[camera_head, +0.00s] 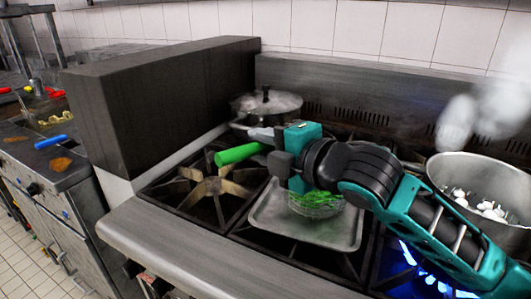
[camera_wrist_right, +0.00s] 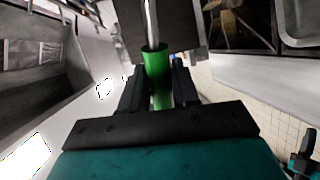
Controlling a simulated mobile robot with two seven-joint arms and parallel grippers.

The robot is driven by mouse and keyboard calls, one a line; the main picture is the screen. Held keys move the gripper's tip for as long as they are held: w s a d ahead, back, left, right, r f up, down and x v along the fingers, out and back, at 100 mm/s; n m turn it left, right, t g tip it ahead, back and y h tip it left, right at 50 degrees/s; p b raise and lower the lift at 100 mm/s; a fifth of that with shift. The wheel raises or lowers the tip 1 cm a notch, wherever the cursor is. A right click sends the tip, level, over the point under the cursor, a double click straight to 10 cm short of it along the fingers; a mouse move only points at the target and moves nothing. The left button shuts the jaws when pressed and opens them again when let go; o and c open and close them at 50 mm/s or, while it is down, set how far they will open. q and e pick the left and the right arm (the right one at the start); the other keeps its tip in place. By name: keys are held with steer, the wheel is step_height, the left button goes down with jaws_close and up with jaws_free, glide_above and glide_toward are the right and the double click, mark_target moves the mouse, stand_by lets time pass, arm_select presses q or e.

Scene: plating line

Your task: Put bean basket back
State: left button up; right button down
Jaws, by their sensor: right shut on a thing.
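My right gripper (camera_head: 268,157) is above the stove and shut on the green handle (camera_head: 238,154) of the bean basket. In the right wrist view the handle (camera_wrist_right: 158,78) stands between the two dark fingers (camera_wrist_right: 158,92), with a metal rod running from its end. The wire basket (camera_head: 318,208) with green beans shows below my right arm, over the metal tray (camera_head: 300,232) on the stove. My arm hides part of the basket, and I cannot tell whether it touches the tray.
A lidded pan (camera_head: 266,103) stands on the back left burner. A large steaming pot (camera_head: 480,227) with white pieces stands at the right, over a blue flame (camera_head: 425,272). A dark upright panel (camera_head: 165,100) borders the stove at left. The front left burner grate (camera_head: 205,190) is bare.

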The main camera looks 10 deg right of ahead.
steer(key=shift+s+r, duration=0.1)
steer(key=shift+r, duration=0.1)
steer(key=shift+f, duration=0.15)
steer(key=c, duration=0.8)
jaws_free()
steer(key=shift+f, duration=0.1)
steer(key=shift+c, duration=0.2)
arm_select(q)
steer(key=shift+s, duration=0.2)
arm_select(e)
steer(key=shift+r, duration=0.2)
arm_select(q)
steer(key=shift+s+r, duration=0.1)
